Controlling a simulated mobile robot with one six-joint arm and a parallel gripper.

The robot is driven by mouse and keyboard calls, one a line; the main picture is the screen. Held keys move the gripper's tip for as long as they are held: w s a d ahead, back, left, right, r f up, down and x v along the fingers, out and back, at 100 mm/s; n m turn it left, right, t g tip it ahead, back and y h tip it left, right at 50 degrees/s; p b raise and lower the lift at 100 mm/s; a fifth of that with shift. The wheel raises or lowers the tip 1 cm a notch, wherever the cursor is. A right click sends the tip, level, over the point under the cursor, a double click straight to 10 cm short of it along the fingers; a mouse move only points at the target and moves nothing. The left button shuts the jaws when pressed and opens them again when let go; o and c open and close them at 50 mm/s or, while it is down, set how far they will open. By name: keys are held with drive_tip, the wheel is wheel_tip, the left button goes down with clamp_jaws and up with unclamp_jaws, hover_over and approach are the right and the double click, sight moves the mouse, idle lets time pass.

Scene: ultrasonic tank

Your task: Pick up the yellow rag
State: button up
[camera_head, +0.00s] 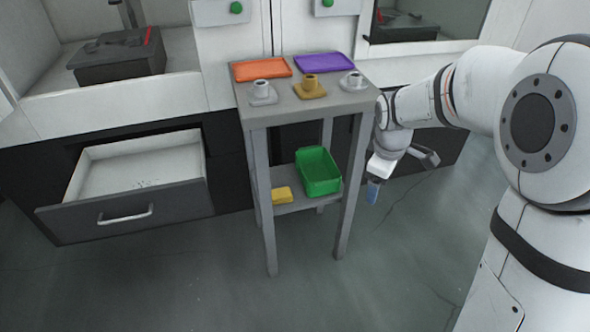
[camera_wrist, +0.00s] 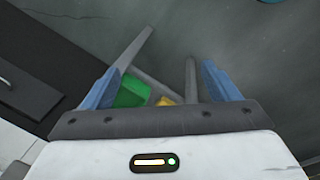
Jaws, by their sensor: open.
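The yellow rag (camera_head: 282,195) lies folded on the lower shelf (camera_head: 300,204) of the small grey table, left of the green bin. In the wrist view the yellow rag (camera_wrist: 165,101) shows small between the fingers, at some distance and partly cut off by my gripper's body. My gripper (camera_head: 372,190) hangs to the right of the table, outside its right front leg, about level with the lower shelf. In the wrist view my gripper (camera_wrist: 168,80) has its two blue fingers wide apart with nothing held between them.
A green bin (camera_head: 318,172) stands on the lower shelf beside the rag. The table's legs (camera_head: 350,190) frame the shelf. An open drawer (camera_head: 125,208) juts out at left. The front floor is clear.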

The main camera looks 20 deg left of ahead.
drive_tip(key=w+a+f+n+b, duration=0.2)
drive_tip(key=w+a+f+n, duration=0.35)
drive_tip(key=a+f, duration=0.2)
drive_tip(key=n+g+b, duration=0.1)
drive_tip(key=n+b, duration=0.2)
drive_tip(key=n, duration=0.2)
hover_over(280, 193)
drive_tip(key=d, duration=0.1)
drive_tip(key=f, duration=1.6)
drive_tip(key=shift+w+d, duration=0.15)
drive_tip(key=shift+w, duration=0.1)
drive_tip(key=shift+a+r+g, duration=0.2)
drive_tip(key=shift+a+g, duration=0.1)
drive_tip(key=shift+a, duration=0.15)
drive_tip(key=shift+a+f+m, duration=0.15)
drive_tip(key=shift+f+m, duration=0.1)
drive_tip(key=shift+f, duration=0.25)
wheel_tip(280, 193, down, 7)
drive_tip(key=b, duration=0.3)
drive_tip(key=shift+s+r, duration=0.15)
drive_tip(key=shift+c, duration=0.3)
